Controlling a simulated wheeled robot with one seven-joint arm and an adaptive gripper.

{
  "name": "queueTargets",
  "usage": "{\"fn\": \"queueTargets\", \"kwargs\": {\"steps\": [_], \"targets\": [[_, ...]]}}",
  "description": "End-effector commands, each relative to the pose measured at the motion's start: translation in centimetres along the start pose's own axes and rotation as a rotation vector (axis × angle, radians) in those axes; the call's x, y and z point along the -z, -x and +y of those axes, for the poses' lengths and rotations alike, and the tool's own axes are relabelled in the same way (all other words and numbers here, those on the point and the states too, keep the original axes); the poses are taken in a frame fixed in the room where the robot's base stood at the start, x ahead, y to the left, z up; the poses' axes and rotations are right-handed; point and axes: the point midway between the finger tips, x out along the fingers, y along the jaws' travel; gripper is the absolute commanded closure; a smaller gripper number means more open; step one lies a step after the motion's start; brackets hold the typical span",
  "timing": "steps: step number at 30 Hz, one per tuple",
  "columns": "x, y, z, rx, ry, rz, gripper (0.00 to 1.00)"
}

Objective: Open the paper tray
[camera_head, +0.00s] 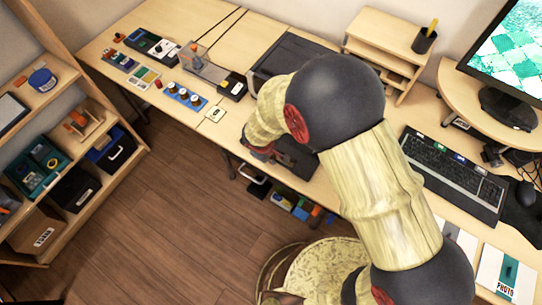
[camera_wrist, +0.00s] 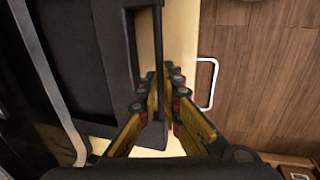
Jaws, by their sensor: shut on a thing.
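A flat black printer-like unit (camera_head: 288,58) stands on the desk in the head view, partly hidden behind my arm. A dark flat panel (camera_head: 298,158) shows below it, beside my wrist, and seems to be the paper tray. In the wrist view, the black tray's upright edge strip (camera_wrist: 150,50) runs between my fingers. My gripper (camera_wrist: 163,82) is shut on this strip, one yellow finger on each side. How far the tray stands out from the unit is hard to tell.
A white drawer handle (camera_wrist: 208,84) is close to the right of my fingers, below the desk. A keyboard (camera_head: 452,172) lies to the right on the desk. A small label card (camera_head: 215,114) and several small items lie to the left. Floor (camera_head: 180,190) in front is clear.

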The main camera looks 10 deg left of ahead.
Motion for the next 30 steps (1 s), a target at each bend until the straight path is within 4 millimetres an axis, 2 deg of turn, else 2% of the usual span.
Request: {"fn": "queueTargets", "kwargs": {"steps": [23,30], "targets": [[0.0,0.0,-0.1,0.0,0.0,0.0,1.0],[0.1,0.5,-2.4,0.0,0.002,0.003,1.0]]}}
